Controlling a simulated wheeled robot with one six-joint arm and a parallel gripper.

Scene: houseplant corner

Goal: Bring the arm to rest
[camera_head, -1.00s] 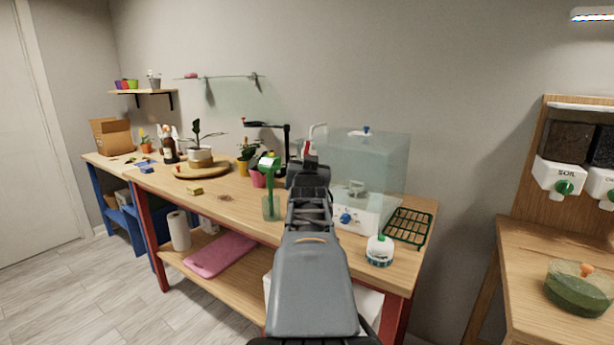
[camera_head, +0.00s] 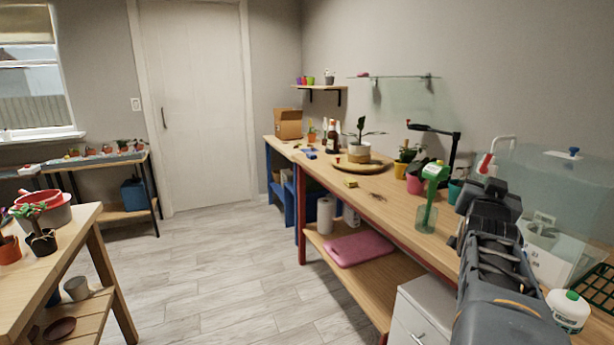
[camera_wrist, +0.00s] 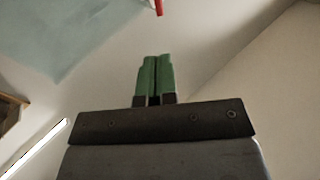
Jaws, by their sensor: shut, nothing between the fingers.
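My gripper (camera_wrist: 156,60) shows in the wrist view as two green fingers lying side by side, shut with nothing between them. In the head view my grey arm (camera_head: 500,290) rises from the lower right, in front of the workbench (camera_head: 400,205). Its far end stands near the clear glass-like case at the right. The fingers cannot be made out in the head view. The wrist view looks at plain wall, with a bright light strip at the lower left and a small red thing at the top edge.
A green-topped bottle (camera_head: 430,205) stands on the workbench just left of my arm. A clear case (camera_head: 560,190) and a white bottle (camera_head: 569,310) are at right. A wooden table (camera_head: 60,245) with pots is at left. The floor (camera_head: 220,270) between is clear.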

